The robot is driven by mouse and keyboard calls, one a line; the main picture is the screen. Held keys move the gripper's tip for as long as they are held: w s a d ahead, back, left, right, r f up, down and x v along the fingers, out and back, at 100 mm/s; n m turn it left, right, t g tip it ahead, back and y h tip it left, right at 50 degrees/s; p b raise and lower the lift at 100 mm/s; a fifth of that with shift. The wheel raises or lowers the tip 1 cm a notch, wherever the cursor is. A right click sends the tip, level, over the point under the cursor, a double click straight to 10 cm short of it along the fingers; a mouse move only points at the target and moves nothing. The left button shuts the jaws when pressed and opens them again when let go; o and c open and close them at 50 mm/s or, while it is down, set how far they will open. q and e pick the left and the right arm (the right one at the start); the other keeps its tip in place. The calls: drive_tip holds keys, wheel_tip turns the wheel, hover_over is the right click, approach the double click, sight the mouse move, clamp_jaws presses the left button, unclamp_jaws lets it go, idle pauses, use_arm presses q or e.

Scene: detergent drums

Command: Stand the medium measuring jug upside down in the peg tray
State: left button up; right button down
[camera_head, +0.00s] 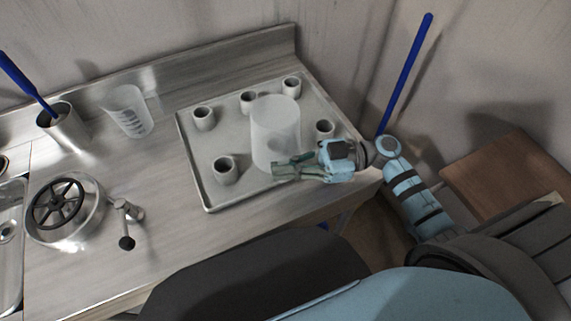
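A cloudy, see-through jug (275,128) stands roughly upright in line with the peg tray (207,206), over the front right part of it. Its top end looks like a flat closed disc, and no peg shows clearly through its wall. My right gripper (283,165) is at the jug's lower end, reaching in from the right. Its greenish fingers overlap the jug's bottom edge, and I cannot tell whether they grip the wall. Another clear jug with grey markings (127,112) stands left of the tray. My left gripper is out of view.
Several short hollow pegs, such as the front left peg (225,170), stand bare in the tray. A steel cup (64,128) with a blue-handled tool, a round handwheel (58,204) and a tap-like lever (127,220) are at the left. A wall stands behind.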

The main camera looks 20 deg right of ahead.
drive_tip(key=shift+f, duration=0.35)
drive_tip(key=c, duration=1.7)
unclamp_jaws()
drive_tip(key=shift+r, duration=0.1)
wheel_tip(320, 180, up, 10)
